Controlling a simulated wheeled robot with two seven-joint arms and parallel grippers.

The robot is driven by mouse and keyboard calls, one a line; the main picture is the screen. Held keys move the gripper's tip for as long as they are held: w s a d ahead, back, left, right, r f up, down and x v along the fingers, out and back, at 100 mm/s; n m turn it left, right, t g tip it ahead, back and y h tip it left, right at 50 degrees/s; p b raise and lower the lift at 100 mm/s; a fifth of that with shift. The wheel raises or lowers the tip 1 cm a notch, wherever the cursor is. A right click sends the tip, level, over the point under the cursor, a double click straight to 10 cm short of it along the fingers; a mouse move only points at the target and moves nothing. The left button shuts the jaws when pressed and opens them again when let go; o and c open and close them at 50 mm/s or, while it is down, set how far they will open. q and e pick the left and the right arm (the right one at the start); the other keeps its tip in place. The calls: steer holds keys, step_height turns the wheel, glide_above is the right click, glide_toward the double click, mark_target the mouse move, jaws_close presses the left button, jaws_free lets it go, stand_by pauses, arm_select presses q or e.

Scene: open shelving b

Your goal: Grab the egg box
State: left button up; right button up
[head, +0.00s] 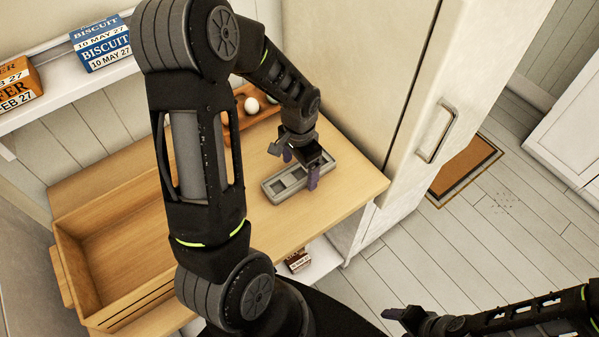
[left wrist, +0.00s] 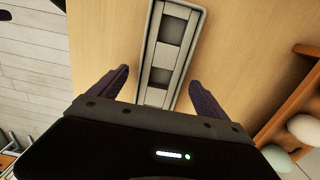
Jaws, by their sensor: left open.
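The egg box (head: 280,187) looks like a long, grey, open box with square wells, lying flat on the wooden worktop. It also shows in the left wrist view (left wrist: 151,62), running away from me between the fingers; its near end is hidden by the gripper body. My left gripper (head: 300,168) is at the box, open, with one purple finger on each long side. In the left wrist view the open fingers (left wrist: 159,78) straddle the box with gaps. My right gripper (head: 400,314) is low at the right, away from the worktop; its jaw opening is unclear.
A wooden rack (head: 240,102) holding egg-shaped items, one a white egg (head: 251,105), stands behind the box. A large wooden crate (head: 100,318) is at the left. A white cabinet with a handle (head: 437,132) borders the worktop (head: 345,200) at right.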

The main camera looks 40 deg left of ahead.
arm_select(q)
steer(key=shift+f, duration=0.45)
steer(key=shift+c, duration=0.6)
steer(key=c, duration=1.3)
